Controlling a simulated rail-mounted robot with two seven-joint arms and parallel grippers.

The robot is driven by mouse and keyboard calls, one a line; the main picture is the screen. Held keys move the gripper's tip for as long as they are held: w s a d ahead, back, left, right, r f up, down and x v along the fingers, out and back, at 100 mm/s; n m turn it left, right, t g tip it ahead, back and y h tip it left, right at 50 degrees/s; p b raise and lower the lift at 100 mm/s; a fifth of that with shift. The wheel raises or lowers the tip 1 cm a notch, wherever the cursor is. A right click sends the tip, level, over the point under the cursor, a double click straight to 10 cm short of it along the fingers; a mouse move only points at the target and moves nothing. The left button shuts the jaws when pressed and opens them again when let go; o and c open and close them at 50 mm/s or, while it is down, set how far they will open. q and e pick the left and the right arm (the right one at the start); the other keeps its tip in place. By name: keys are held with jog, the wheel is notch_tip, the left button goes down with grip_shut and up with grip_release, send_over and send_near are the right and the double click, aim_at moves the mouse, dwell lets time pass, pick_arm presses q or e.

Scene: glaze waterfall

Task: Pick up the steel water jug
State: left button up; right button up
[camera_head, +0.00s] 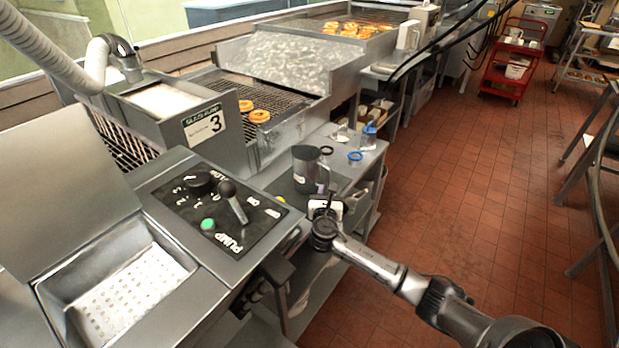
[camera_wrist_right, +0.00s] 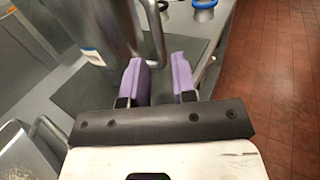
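The steel water jug (camera_head: 306,170) stands upright on a dark mat (camera_head: 283,186) on the side shelf, in the middle of the head view. In the right wrist view the jug (camera_wrist_right: 108,32) shows at upper left, with a label on its side and its handle (camera_wrist_right: 157,32) toward my right gripper. My right gripper (camera_head: 322,194) is just in front of the jug on the handle side. In the wrist view its two purple fingers (camera_wrist_right: 159,66) are apart, with the lower handle just beyond and between their tips. Contact cannot be told. My left gripper is out of view.
A blue-rimmed container (camera_head: 355,157) and a blue-topped bottle (camera_head: 369,134) stand behind the jug on the shelf. The pump control panel (camera_head: 217,212) is at left. Fryers with doughnuts (camera_head: 259,116) are behind. Open red tiled floor (camera_head: 480,190) lies right.

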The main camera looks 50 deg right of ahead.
aim_at(327, 182)
jog(key=shift+x, duration=0.9)
jog(key=shift+w+d+f+b, duration=0.15)
jog(key=shift+w+d+b, duration=0.25)
jog(key=shift+b, duration=0.2)
jog(key=b+x, duration=0.1)
jog(key=x, duration=0.2)
jog(key=shift+w+d, duration=0.1)
jog(key=shift+d, duration=0.05)
jog(key=shift+w+d+b, duration=0.2)
jog(key=shift+d+b, duration=0.1)
jog(key=shift+d, duration=0.05)
grip_shut()
jog(key=shift+r, duration=0.25)
